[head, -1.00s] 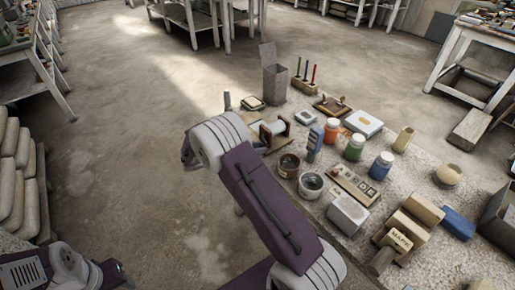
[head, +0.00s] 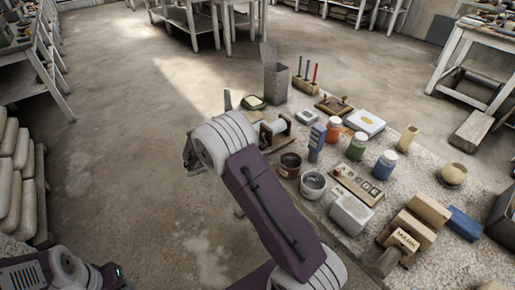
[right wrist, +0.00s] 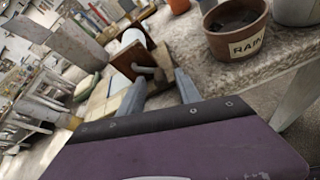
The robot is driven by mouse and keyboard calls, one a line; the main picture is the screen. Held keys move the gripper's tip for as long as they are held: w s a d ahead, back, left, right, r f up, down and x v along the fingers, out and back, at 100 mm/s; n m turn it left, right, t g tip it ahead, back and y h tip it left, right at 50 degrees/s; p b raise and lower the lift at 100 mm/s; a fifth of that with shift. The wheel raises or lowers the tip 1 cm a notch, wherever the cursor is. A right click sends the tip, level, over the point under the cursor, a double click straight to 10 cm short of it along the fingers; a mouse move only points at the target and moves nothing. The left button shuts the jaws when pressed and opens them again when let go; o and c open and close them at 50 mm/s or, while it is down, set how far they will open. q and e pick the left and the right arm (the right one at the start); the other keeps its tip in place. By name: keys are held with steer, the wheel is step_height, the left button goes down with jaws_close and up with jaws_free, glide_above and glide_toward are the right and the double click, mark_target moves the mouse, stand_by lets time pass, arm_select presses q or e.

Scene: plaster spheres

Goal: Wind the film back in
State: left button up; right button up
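A small winder with a white roll (head: 276,128) between wooden end plates stands on the left edge of the speckled table (head: 455,262), partly hidden by my right arm. In the right wrist view the white roll (right wrist: 131,45) and a brown crank-like piece (right wrist: 146,70) lie just beyond my right gripper (right wrist: 160,88). Its two grey fingers are apart, with the brown piece seen between their tips; I cannot tell whether they touch it. My right forearm hides most of this gripper in the head view. Only part of my left arm shows at the lower left; its gripper is out of view.
A brown pot labelled RAIN (right wrist: 236,30) stands close right of the winder. Paint jars (head: 357,147), a white block (head: 350,213) and a tall grey box (head: 276,82) crowd the table. Open floor lies to the left.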

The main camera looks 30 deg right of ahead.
steer(key=p+v, duration=0.1)
steer(key=v, duration=0.8)
